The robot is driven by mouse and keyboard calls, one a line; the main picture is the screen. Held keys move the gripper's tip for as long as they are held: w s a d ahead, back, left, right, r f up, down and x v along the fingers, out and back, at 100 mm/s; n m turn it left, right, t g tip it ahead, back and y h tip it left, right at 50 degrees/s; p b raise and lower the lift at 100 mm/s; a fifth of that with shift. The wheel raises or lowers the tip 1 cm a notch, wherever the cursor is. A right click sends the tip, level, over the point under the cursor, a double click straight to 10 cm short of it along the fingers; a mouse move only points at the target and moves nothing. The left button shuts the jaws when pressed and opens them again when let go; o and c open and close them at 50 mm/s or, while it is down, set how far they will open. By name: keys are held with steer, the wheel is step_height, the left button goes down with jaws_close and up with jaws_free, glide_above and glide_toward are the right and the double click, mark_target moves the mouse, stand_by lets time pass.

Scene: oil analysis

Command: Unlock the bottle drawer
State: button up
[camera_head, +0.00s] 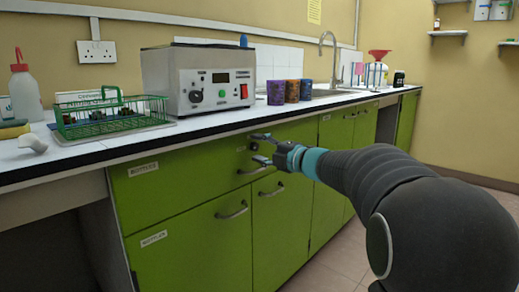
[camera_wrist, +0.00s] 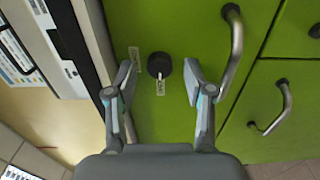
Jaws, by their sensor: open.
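The green drawer front (camera_head: 190,172) is closed under the worktop, with a bar handle (camera_head: 252,170). It fills much of the wrist view (camera_wrist: 180,30), with its handle (camera_wrist: 234,45) to the right. A round black lock knob (camera_wrist: 159,64) is on the drawer front, with a small pale tag-like piece (camera_wrist: 160,88) below it. My gripper (camera_wrist: 161,78) is open, one finger on each side of the knob, with visible gaps. In the head view my gripper (camera_head: 260,148) is in front of the drawer, near its upper right.
Green cupboard doors (camera_head: 190,250) with handles are below. The worktop edge (camera_head: 150,152) runs just above the drawer. The floor (camera_head: 340,255) is clear.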

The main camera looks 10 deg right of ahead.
steer(key=v, duration=1.1)
steer(key=shift+s+d, duration=0.15)
steer(key=shift+s, duration=0.05)
